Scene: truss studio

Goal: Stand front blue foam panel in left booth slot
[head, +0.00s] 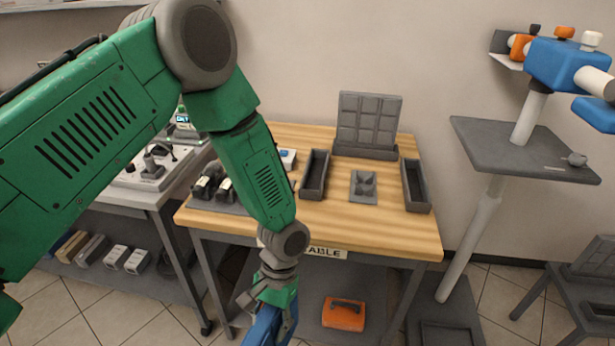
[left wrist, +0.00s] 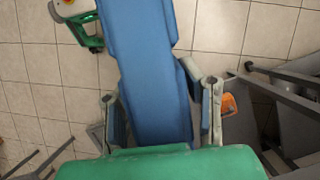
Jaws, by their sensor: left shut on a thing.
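My left gripper (head: 272,308) is low in front of the table, at the bottom edge of the head view. It is shut on a blue foam panel (head: 262,328), of which only the upper part shows there. In the left wrist view the long blue panel (left wrist: 150,75) runs up between the two fingers (left wrist: 161,108), above the tiled floor. On the table, a long dark, empty holder (head: 314,175) stands left of centre, and a similar one (head: 416,186) stands to the right. A grey upright panel with square pads (head: 367,122) stands behind them. My right gripper is not in view.
The wooden table (head: 345,225) has bare room along its front. A small grey block (head: 363,187) lies between the holders. An orange case (head: 343,314) sits on the lower shelf. A grey stand (head: 525,150) is at the right; a side bench (head: 150,195) is at the left.

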